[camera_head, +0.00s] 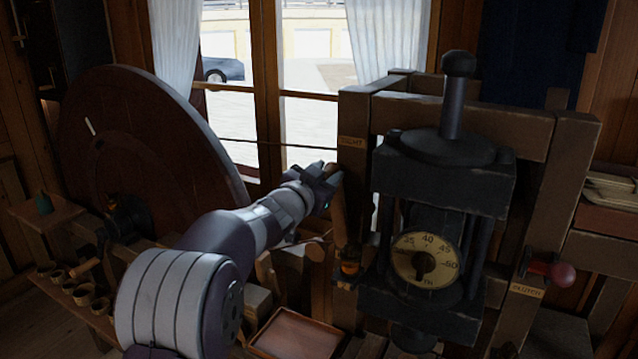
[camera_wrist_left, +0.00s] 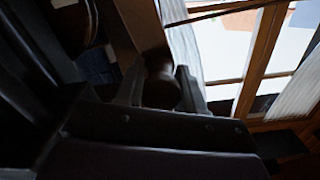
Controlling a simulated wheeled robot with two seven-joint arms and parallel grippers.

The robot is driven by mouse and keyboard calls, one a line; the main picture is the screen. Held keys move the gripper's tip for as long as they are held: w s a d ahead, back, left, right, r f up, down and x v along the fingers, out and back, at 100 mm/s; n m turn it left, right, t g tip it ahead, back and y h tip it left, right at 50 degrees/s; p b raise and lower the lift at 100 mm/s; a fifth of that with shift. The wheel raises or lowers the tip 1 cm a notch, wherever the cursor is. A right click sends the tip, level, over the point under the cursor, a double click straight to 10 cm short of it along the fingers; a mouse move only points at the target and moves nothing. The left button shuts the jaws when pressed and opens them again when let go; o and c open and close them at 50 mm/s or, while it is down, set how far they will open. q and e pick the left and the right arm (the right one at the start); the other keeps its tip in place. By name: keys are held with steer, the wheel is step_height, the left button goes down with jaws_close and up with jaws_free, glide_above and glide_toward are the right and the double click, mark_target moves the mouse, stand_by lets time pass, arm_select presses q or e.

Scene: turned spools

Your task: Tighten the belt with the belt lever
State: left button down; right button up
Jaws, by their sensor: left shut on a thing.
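The belt lever (camera_head: 339,218) is a brown wooden handle standing roughly upright beside the left post of the dark machine frame. A small label (camera_head: 352,142), seeming to read TIGHT, sits on that post above it. My left gripper (camera_head: 333,178) is at the lever's top end and shut on it. In the left wrist view, the rounded dark brown lever (camera_wrist_left: 160,82) sits between the two fingers of my left gripper (camera_wrist_left: 162,88). A thin dark belt (camera_head: 265,144) runs from the big dark red wheel (camera_head: 135,150) toward the post. My right gripper is not in view.
A dial (camera_head: 427,259) with a dark pointer is on the machine's front. A shallow wooden tray (camera_head: 297,335) lies below, and small cups (camera_head: 84,294) stand on a shelf at left. Windows are behind.

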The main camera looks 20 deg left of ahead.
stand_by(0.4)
arm_select(q)
steer(key=c, duration=0.9)
jaws_free()
steer(key=shift+o, duration=1)
steer(key=shift+d, duration=0.15)
steer(key=shift+s, duration=0.3)
steer(key=s+a+b, duration=0.1)
steer(key=s+b, duration=0.2)
steer(key=s, duration=0.9)
